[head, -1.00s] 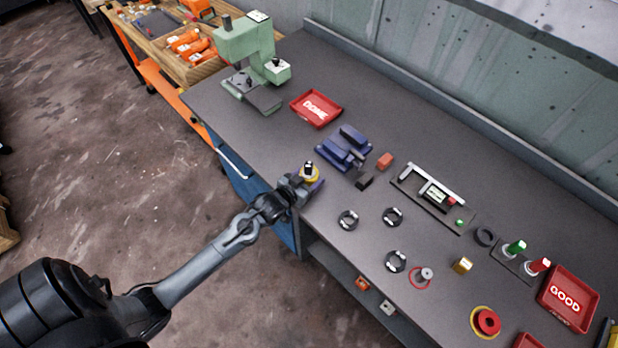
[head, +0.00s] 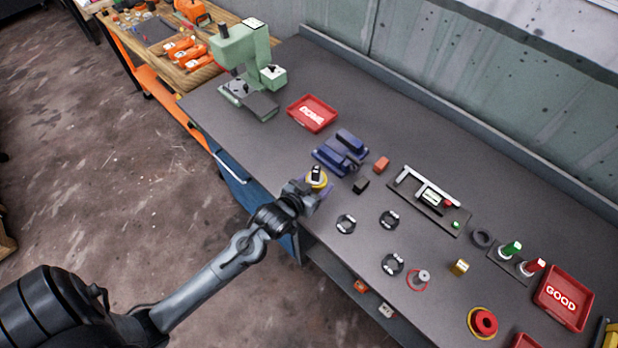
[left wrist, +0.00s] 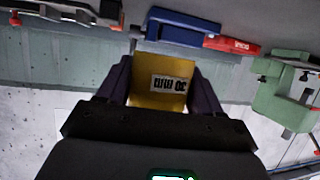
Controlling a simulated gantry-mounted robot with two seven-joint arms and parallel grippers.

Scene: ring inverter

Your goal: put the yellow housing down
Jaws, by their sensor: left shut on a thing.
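The yellow housing (left wrist: 160,80) is between the two dark fingers of my left gripper (left wrist: 160,88) in the left wrist view, with a white printed label facing the camera. In the head view my left gripper (head: 312,190) is shut on the housing (head: 317,181) at the front edge of the grey bench, just in front of the blue fixture. A dark and white part shows on top of the housing. Whether the housing touches the bench is hidden. My right gripper is not in view.
A blue fixture (head: 341,152), a black block (head: 361,186) and an orange block (head: 381,164) stand close behind and right. A red DONE tray (head: 312,113) and green press (head: 246,70) stand further back.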

